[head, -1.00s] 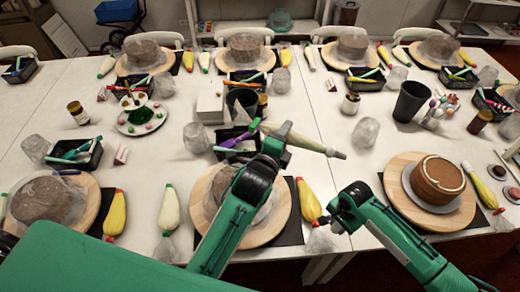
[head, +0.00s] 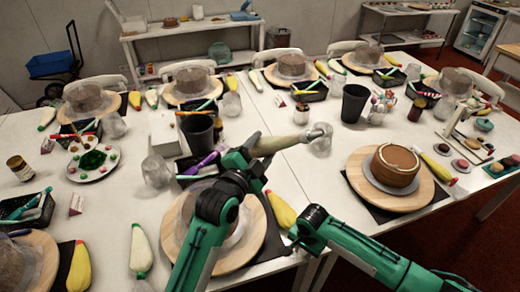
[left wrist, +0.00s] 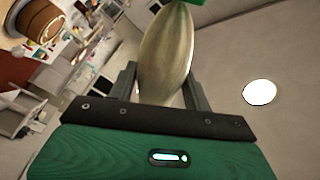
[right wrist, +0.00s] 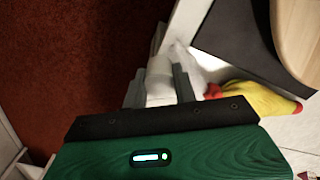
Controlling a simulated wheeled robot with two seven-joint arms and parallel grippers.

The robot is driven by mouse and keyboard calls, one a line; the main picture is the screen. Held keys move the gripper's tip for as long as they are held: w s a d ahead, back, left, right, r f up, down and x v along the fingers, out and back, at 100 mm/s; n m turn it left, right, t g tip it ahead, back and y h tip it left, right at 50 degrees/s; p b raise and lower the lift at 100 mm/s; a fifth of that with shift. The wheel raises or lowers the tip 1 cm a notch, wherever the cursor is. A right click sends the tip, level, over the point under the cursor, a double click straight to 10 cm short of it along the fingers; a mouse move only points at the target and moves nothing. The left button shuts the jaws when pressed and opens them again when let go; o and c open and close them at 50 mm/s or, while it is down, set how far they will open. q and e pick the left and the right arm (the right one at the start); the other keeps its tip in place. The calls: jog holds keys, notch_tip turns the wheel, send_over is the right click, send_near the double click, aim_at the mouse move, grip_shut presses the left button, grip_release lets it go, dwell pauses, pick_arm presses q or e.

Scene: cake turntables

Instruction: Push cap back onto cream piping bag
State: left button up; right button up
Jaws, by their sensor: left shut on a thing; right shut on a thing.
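The cream piping bag (head: 285,144) is held in the air by my left gripper (head: 254,160), above the middle of the table. It lies nearly level, with its narrow end toward the right. In the left wrist view the bag (left wrist: 166,50) stands between the shut fingers, and a green part (left wrist: 190,3) shows at its far end. My right gripper (head: 302,230) is low by the table's front edge. In the right wrist view it is shut on a small whitish piece (right wrist: 160,82) that I cannot identify for sure. The two grippers are apart.
A yellow bag (head: 281,208) lies just beyond my right gripper. A brown cake (head: 396,166) on a wooden turntable (head: 356,164) is at the right. A covered turntable (head: 259,236) sits under my left arm. A black cup (head: 354,104) stands behind.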

aim_at(323, 133)
jog(key=d+r+n+t+y, duration=0.2)
jog(key=d+r+y, duration=0.1)
jog(key=r, duration=1.4)
jog(key=d+r+n+t+y, duration=0.1)
jog(key=d+r+n+y, duration=0.15)
jog(key=r, duration=1.55)
jog(key=d+r+n+t+y, duration=0.2)
jog(key=r+n+y, duration=0.15)
jog(key=r, duration=1.35)
jog(key=shift+m+y, duration=0.3)
jog(key=shift+y, duration=0.1)
jog(key=x, duration=0.5)
jog(key=shift+w+a, duration=0.2)
jog(key=shift+w, duration=0.2)
jog(key=shift+s+a+f, duration=0.1)
jog(key=shift+a, duration=0.15)
jog(key=shift+a+f, duration=0.1)
jog(key=shift+x, duration=0.8)
jog(key=shift+x, duration=1.55)
